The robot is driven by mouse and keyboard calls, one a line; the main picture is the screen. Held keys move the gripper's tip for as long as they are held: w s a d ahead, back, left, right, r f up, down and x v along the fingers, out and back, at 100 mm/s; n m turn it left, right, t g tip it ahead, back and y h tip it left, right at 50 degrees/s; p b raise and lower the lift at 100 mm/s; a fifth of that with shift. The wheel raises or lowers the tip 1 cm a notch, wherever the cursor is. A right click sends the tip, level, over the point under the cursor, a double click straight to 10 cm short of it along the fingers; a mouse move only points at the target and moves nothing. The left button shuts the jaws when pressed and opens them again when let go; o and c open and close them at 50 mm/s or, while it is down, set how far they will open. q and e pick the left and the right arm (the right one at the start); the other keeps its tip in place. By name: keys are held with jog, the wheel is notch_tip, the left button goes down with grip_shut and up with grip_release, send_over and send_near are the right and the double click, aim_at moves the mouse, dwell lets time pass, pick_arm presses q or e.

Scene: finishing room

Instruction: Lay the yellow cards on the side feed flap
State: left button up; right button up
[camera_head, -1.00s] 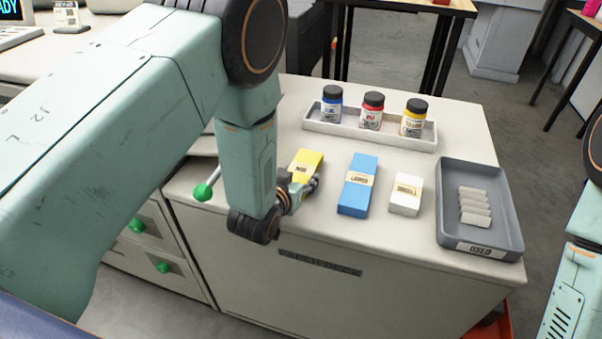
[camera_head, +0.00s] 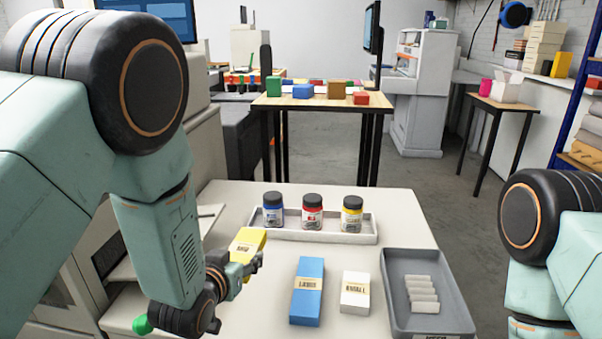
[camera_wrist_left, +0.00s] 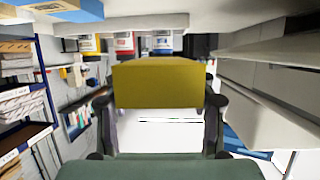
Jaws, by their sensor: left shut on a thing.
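The yellow cards (camera_head: 248,240) are a banded yellow block with a printed label. My left gripper (camera_head: 245,264) is shut on them, left of the blue block. In the left wrist view the yellow cards (camera_wrist_left: 157,84) sit between the two fingers, and they look clear of the worktop. A thin pale panel (camera_head: 209,216) juts from the machine at the left, partly behind my left arm. I cannot tell whether it is the side feed flap. My right gripper is out of view; only part of my right arm shows at the right edge.
On the pale cabinet top stand a blue block (camera_head: 307,292), a white block (camera_head: 355,293) and a grey tray (camera_head: 456,308) of white pieces. A pale tray (camera_head: 270,233) holds three paint jars behind them. A table (camera_head: 318,103) with coloured blocks stands farther back.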

pick_arm(q)
jog(key=s+a+m+g+h+b, duration=0.1)
jog(key=s+m+g+h, duration=0.4)
jog(key=s+m+h, duration=0.4)
jog(key=s, duration=0.7)
jog(key=shift+a+m+h, duration=0.25)
jog(key=shift+m+h, duration=0.05)
jog(key=shift+f, duration=0.1)
